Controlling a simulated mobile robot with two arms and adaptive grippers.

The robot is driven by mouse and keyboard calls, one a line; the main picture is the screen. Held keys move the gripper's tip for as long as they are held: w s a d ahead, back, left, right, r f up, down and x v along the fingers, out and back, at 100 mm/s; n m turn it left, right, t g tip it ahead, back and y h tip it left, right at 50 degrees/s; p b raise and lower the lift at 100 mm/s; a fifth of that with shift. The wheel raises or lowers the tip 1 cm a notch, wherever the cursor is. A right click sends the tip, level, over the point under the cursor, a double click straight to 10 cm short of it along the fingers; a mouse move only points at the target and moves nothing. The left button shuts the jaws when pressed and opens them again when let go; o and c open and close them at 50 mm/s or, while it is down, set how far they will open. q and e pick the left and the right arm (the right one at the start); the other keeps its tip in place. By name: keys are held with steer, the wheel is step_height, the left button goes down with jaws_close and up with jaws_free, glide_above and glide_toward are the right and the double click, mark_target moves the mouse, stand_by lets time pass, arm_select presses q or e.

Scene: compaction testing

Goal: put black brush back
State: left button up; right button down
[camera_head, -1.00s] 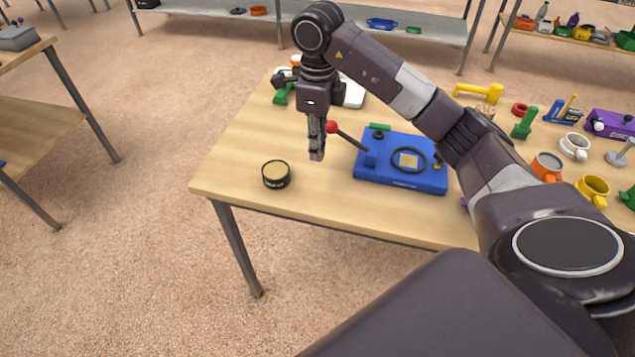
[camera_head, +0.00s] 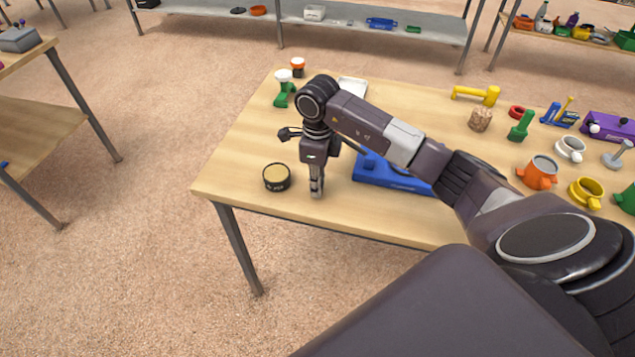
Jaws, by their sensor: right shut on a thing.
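No black brush can be clearly told in this view. The gripper and the tub look apart. My left gripper is not in view.
A blue station (camera_head: 395,178) stands right of the gripper, partly behind my right arm. The wooden table (camera_head: 235,165) is clear at its left front. Orange (camera_head: 538,172) and yellow cups (camera_head: 587,192) stand right.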

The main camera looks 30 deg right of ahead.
steer(key=shift+f, duration=0.1)
steer(key=c, duration=2.3)
jaws_free()
steer(key=shift+f, duration=0.1)
steer(key=o, duration=0.5)
steer(key=shift+c, duration=0.2)
steer(key=shift+r, duration=0.7)
step_height(320, 180, up, 10)
steer(key=b, duration=0.2)
steer(key=shift+f+b, duration=0.15)
steer(key=shift+b, duration=0.25)
steer(key=shift+r, duration=0.7)
